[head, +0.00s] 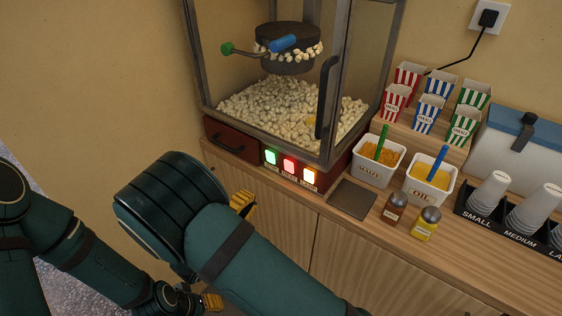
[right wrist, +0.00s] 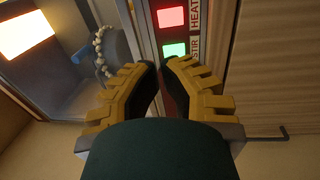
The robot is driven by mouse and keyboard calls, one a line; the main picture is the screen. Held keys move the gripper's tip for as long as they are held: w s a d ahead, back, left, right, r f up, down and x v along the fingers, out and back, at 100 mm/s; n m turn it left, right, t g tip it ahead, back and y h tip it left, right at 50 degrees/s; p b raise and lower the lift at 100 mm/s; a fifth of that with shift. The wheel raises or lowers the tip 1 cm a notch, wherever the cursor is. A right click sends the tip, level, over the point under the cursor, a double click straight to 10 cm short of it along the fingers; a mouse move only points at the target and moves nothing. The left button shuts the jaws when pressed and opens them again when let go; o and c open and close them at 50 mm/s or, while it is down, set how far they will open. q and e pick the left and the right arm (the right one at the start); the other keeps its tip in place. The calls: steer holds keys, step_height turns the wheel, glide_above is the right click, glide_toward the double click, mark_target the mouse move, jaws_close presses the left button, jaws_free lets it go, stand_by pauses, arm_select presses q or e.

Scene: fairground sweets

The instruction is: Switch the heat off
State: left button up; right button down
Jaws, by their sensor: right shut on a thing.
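In the right wrist view the red switch (right wrist: 171,17) lies beside the label HEAT, and the green switch (right wrist: 175,50) beside STIR. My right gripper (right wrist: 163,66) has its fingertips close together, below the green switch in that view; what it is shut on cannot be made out. In the head view its yellow finger (head: 243,203) shows in front of the counter, mostly hidden by my wrist. My left gripper (head: 212,302) barely shows at the bottom.
The glass popcorn case (head: 330,65) stands above the panel, with a drawer (head: 229,143) left of the switches. Right of it are a maize tub (head: 379,165), an oil tub (head: 429,190), two shakers (head: 394,208), striped boxes (head: 426,113) and stacked cups (head: 487,193).

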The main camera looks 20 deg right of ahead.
mark_target(285, 161)
stand_by(0.3)
steer(key=b+x, duration=0.1)
steer(key=x, duration=1.3)
